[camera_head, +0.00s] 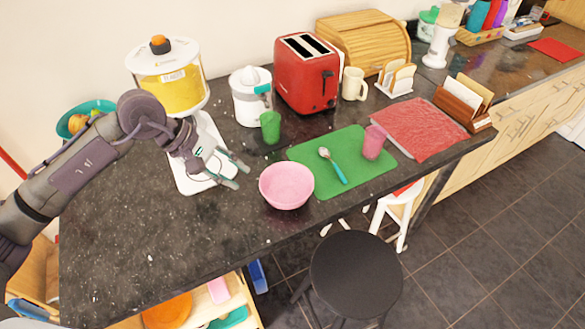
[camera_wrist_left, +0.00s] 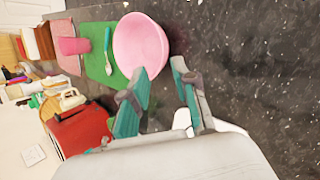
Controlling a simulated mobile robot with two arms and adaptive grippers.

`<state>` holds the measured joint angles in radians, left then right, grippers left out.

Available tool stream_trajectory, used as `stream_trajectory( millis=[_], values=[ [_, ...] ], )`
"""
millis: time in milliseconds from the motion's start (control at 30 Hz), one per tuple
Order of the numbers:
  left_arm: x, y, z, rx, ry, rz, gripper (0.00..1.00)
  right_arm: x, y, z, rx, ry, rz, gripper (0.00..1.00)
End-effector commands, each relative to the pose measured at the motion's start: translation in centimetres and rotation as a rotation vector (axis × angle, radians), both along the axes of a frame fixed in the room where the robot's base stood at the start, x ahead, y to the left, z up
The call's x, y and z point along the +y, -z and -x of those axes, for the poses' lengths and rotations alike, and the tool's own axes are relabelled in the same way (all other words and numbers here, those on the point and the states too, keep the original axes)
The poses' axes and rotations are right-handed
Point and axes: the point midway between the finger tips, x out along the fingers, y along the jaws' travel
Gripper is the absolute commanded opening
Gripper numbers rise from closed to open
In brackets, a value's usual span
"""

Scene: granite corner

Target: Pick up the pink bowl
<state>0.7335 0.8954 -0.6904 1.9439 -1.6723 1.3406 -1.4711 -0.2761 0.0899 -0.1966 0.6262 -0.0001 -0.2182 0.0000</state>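The pink bowl (camera_head: 287,187) stands upright and empty on the dark speckled counter, at the left edge of a green mat. It also shows in the left wrist view (camera_wrist_left: 141,45), just beyond the fingertips. My left gripper (camera_head: 242,176) is to the left of the bowl, apart from it, with its fingers spread and nothing between them. In the left wrist view its two teal-padded fingers (camera_wrist_left: 155,85) are open. My right gripper shows in neither view.
A green mat (camera_head: 312,150) holds a spoon (camera_head: 335,168) and a pink cup (camera_head: 373,142). A green cup (camera_head: 270,127), a white juicer (camera_head: 250,97) and a red toaster (camera_head: 306,75) stand behind. The front-left counter is clear. A black stool (camera_head: 355,270) stands in front.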

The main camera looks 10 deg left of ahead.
Motion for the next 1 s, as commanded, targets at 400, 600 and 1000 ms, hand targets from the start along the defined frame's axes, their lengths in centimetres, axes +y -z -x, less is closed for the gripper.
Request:
stream_trajectory(
  millis=[400,600,1000],
  values=[
    [-4.1,5.8,-1.1,0.003,0.001,0.001,0.29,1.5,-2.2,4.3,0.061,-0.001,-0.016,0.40],
    [-4.8,6.9,-1.3,0.004,0.000,0.000,0.29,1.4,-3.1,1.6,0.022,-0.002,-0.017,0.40],
    [-7.0,10.9,-2.1,0.001,0.000,-0.001,0.29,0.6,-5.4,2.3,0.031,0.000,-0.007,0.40]
  ],
)
